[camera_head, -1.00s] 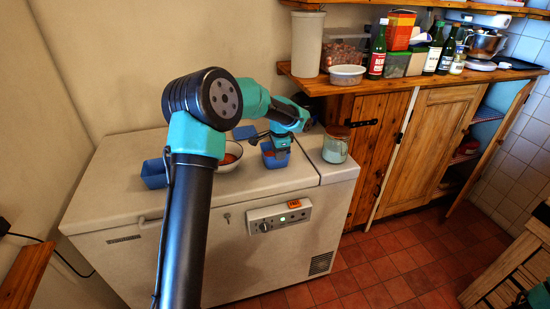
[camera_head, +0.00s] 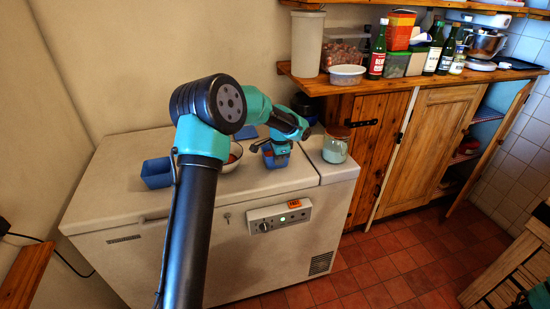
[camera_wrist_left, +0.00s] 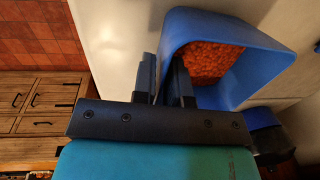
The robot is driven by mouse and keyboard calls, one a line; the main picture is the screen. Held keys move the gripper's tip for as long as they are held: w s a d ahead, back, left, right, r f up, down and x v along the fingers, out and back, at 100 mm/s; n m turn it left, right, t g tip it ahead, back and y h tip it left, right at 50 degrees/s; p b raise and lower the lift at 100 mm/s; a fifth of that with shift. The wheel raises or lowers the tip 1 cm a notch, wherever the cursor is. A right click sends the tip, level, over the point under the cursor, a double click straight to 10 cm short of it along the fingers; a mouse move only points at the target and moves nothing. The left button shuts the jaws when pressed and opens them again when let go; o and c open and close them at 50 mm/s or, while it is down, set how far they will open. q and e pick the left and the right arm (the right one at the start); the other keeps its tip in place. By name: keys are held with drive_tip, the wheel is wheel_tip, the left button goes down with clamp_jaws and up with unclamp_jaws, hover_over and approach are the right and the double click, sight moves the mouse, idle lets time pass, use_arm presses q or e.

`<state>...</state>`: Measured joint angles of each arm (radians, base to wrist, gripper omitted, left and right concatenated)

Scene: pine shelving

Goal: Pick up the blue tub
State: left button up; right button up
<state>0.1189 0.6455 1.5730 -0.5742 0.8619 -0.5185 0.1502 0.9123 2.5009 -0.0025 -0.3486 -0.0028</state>
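A blue tub (camera_head: 277,161) with orange-red contents stands on the white chest freezer, near the right end of its main lid. My left gripper (camera_head: 271,147) is at its rim from above. In the left wrist view, the tub (camera_wrist_left: 251,38) fills the upper right. The two dark fingers of the left gripper (camera_wrist_left: 163,80) are close together, with the tub's side wall between them, one finger outside and one inside. The gripper looks shut on that wall; the fingertips are partly hidden.
Another blue container (camera_head: 156,173) stands to the left on the freezer (camera_head: 110,192). A white bowl (camera_head: 232,163) with red contents sits partly behind my left arm. A lidded jar (camera_head: 335,148) stands close on the right. A crowded wooden shelf (camera_head: 340,86) lies beyond.

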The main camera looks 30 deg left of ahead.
use_arm(q)
clamp_jaws()
drive_tip(key=shift+r, duration=1.65)
drive_tip(key=shift+s+d+r, duration=0.1)
drive_tip(key=shift+s+r, duration=0.05)
drive_tip(key=shift+r, duration=0.05)
drive_tip(key=s+d+r, duration=0.1)
drive_tip(key=s+d, duration=0.7)
drive_tip(key=s, duration=0.5)
drive_tip(key=shift+s+r, duration=0.2)
